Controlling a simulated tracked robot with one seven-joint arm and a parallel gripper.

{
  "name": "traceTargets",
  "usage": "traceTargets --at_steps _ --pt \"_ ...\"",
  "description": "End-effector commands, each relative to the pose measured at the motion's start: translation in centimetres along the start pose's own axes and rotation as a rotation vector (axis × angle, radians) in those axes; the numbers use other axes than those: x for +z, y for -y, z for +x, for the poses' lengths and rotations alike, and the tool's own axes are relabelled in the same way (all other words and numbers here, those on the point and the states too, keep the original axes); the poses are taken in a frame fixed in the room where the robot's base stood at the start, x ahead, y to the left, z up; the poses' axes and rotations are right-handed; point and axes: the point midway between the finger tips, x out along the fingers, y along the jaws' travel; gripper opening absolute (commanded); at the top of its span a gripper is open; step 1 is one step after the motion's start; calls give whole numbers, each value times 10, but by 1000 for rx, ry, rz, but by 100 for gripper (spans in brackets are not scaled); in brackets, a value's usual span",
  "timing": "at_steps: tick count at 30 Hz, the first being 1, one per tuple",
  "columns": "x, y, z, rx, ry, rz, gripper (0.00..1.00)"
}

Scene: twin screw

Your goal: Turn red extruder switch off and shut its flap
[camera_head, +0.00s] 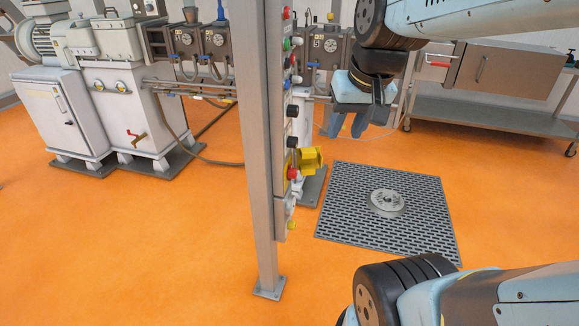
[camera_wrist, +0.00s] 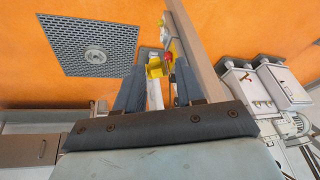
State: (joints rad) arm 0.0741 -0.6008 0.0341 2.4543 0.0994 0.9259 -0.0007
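A narrow control panel (camera_head: 291,120) is fixed to a grey post (camera_head: 259,130). Low on it is a red switch (camera_head: 292,173), with a yellow flap (camera_head: 311,160) sticking out to the right, so the flap looks open. The switch's on or off position is too small to tell. My gripper (camera_head: 347,128) hangs above and right of the flap, apart from it, its fingers spread and empty. In the wrist view the yellow flap (camera_wrist: 155,69) and red switch (camera_wrist: 169,57) appear between and beyond the fingertips (camera_wrist: 157,72).
Several knobs and buttons line the panel above the switch. A grey floor grate (camera_head: 335,215) with a round drain lies right of the post. White machines (camera_head: 140,90) stand at the left, a metal cart (camera_head: 490,100) at the back right. The orange floor in front is clear.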

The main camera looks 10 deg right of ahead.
Motion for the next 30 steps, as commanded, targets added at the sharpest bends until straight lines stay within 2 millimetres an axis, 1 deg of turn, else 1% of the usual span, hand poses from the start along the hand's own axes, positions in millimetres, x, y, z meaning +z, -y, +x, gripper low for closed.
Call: traceTargets --at_steps 1,2,9,17,30 --pt "-7 0 8 -9 34 27 43" --pt "-10 1 13 -15 52 43 46" --pt "-37 5 51 -78 191 170 69" --pt "-64 4 96 -162 334 319 69" --pt "-104 -9 182 -341 553 599 69"
